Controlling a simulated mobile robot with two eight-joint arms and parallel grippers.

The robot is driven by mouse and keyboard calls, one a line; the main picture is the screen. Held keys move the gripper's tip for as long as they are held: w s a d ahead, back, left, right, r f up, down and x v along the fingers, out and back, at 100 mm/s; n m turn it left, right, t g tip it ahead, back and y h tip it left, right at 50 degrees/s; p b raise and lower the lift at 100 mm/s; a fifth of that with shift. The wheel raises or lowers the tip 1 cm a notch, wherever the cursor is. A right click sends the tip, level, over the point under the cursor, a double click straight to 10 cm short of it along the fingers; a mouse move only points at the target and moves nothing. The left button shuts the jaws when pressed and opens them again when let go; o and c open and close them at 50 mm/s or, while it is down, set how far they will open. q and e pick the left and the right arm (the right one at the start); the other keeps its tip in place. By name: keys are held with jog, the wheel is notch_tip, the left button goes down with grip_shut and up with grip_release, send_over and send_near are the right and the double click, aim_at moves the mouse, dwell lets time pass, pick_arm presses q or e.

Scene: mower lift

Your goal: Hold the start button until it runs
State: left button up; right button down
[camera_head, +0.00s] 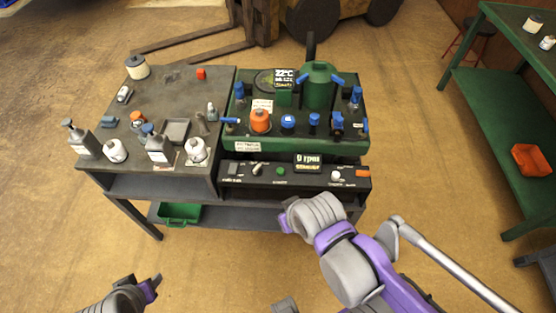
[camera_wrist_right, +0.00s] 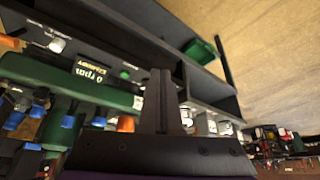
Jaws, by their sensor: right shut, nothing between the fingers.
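The control panel (camera_head: 232,184) runs along the front of the green machine. Its small green button (camera_head: 280,170) sits left of the black display (camera_head: 308,162), which reads 0 rpm. In the right wrist view the panel is turned over, with the green button (camera_wrist_right: 124,75) beside the display (camera_wrist_right: 88,70). My right gripper (camera_wrist_right: 160,72) is shut and empty. Its fingertips appear just beside the green button in that view; I cannot tell whether they touch anything. In the head view it is mostly hidden by my arm. My left gripper (camera_head: 152,281) is low at the left, away from the panel.
A dark bench (camera_head: 190,93) with bottles and jars stands left of the machine (camera_head: 240,140). The panel also carries a white knob (camera_head: 336,175) and an orange piece (camera_head: 362,173). A green bin (camera_head: 180,214) sits on the lower shelf. The floor in front is clear.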

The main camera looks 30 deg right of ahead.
jog(key=shift+a, duration=0.1)
dwell(0.3)
jog(key=n+h+b, duration=0.4)
jog(key=n+h, duration=0.4)
jog(key=n, duration=0.8)
send_over(278, 173)
notch_tip(278, 173, down, 3)
jog(key=shift+w+f, duration=0.1)
notch_tip(278, 173, down, 9)
jog(key=b, duration=0.6)
dwell(0.4)
jog(key=shift+f+b, duration=0.25)
jog(key=shift+b, duration=0.1)
